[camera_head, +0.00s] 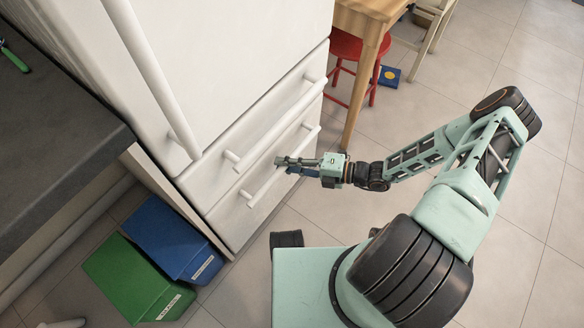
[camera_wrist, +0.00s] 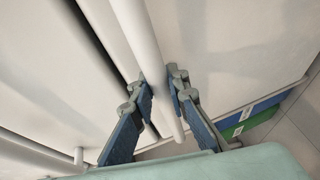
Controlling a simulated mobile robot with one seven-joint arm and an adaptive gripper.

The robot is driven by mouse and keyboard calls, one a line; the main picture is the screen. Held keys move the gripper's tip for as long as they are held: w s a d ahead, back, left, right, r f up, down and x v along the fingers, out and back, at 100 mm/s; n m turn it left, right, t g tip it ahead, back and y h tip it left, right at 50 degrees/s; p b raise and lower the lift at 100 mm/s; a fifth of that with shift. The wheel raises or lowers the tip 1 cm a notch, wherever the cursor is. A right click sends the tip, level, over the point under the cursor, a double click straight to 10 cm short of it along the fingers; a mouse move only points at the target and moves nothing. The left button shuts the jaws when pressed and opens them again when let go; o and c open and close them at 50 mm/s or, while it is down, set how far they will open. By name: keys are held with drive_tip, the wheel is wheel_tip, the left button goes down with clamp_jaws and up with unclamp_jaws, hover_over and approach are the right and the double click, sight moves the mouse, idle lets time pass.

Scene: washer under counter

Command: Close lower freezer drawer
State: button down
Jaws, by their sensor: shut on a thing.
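The white refrigerator has a lower freezer drawer (camera_head: 236,218) at its bottom, with a long bar handle (camera_head: 262,189). My gripper (camera_head: 281,162) is at the middle of this handle in the head view. In the wrist view, the white handle (camera_wrist: 141,38) passes between the two blue-padded fingers of my gripper (camera_wrist: 162,92), which are shut on it. A dark gap runs beside the handle, along one edge of the drawer front (camera_wrist: 225,45). How far the drawer stands out is hard to tell.
A blue bin (camera_head: 170,238) and a green bin (camera_head: 127,277) stand on the floor left of the drawer. A dark counter (camera_head: 55,135) is at left. A red stool (camera_head: 345,46) and wooden table (camera_head: 366,60) stand behind. Open tiled floor lies at right.

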drive_tip(key=shift+w+a, duration=0.1)
drive_tip(key=shift+w, duration=0.1)
drive_tip(key=c, duration=1.8)
unclamp_jaws()
drive_tip(key=shift+c, duration=0.2)
drive_tip(key=v, duration=1.2)
drive_tip(key=shift+f, duration=0.1)
